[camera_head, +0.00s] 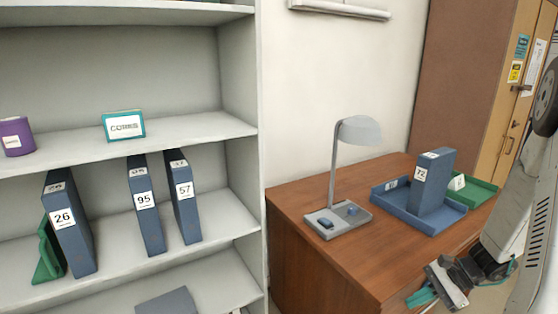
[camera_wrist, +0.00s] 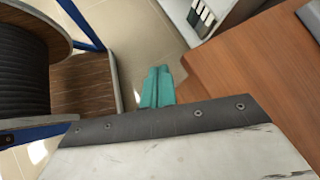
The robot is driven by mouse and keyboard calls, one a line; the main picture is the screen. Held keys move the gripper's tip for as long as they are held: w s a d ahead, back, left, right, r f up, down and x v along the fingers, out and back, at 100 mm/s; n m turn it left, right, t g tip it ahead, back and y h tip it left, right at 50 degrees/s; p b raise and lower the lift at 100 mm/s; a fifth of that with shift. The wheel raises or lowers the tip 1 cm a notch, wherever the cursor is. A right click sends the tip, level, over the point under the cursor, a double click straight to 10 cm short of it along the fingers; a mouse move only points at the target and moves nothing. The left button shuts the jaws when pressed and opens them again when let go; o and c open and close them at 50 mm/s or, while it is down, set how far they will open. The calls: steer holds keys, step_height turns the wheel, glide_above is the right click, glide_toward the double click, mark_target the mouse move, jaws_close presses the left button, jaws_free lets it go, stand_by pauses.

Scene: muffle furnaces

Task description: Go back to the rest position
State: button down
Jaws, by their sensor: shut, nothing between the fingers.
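My gripper (camera_head: 421,297) is at the lower right of the head view, beside the front edge of the wooden desk (camera_head: 315,205). Its teal fingers are together with nothing between them. In the wrist view the teal fingers (camera_wrist: 157,86) point down over the tiled floor, with the desk (camera_wrist: 255,70) to their right. My arm comes down along the right edge of the head view and hides part of the desk's right side.
A blue binder 72 (camera_head: 432,180) stands in a blue tray (camera_head: 390,196) on the desk, near a green tray (camera_head: 484,194) and a lamp (camera_head: 358,131). A shelf (camera_head: 110,260) holds several binders at left. A large cable reel (camera_wrist: 30,75) stands left in the wrist view.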

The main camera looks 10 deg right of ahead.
steer(key=s+a+r+n+h, duration=0.3)
steer(key=s+a+r+n, duration=0.2)
steer(key=r, duration=0.4)
steer(key=s+a+r+n+h, duration=0.3)
steer(key=s+a+r+n, duration=0.2)
steer(key=r, duration=0.4)
steer(key=s+a+r+n+g+h, duration=0.1)
steer(key=s+a+r+n+h, duration=0.2)
steer(key=s+a+r+n, duration=0.2)
steer(key=a+r+n, duration=0.2)
steer(key=a+r, duration=0.2)
steer(key=shift+r+n, duration=0.3)
steer(key=shift+r, duration=0.05)
steer(key=shift+s, duration=0.1)
